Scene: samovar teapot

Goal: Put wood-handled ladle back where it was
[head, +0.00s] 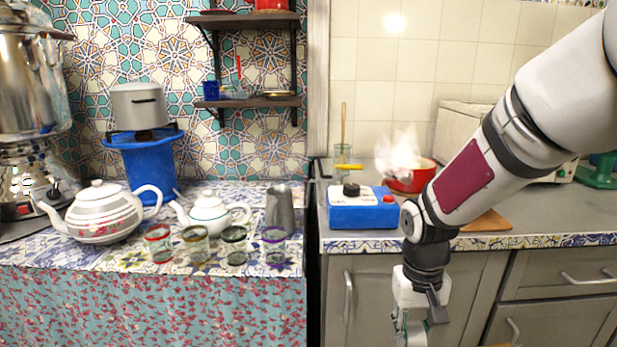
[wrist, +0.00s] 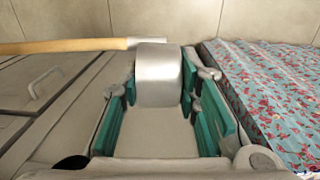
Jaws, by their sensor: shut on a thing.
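My gripper (head: 413,330) hangs low in front of the grey cabinet, near the bottom edge of the head view, partly cut off. In the wrist view my gripper (wrist: 161,92) has its green pads shut around the silver metal head of the wood-handled ladle (wrist: 158,78). The ladle's pale wooden handle (wrist: 70,45) runs out to the left, above the pads. In the head view the ladle's head cannot be made out. A small yellowish strip at the bottom edge may be part of its handle; I cannot tell.
A steaming red pot (head: 412,177), a blue box with knobs (head: 362,210) and a wooden board (head: 487,222) are on the right counter (head: 560,220). A glass jar (head: 342,155) holds a stick. Teapots, several glasses and a metal pitcher (head: 280,208) crowd the left table.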

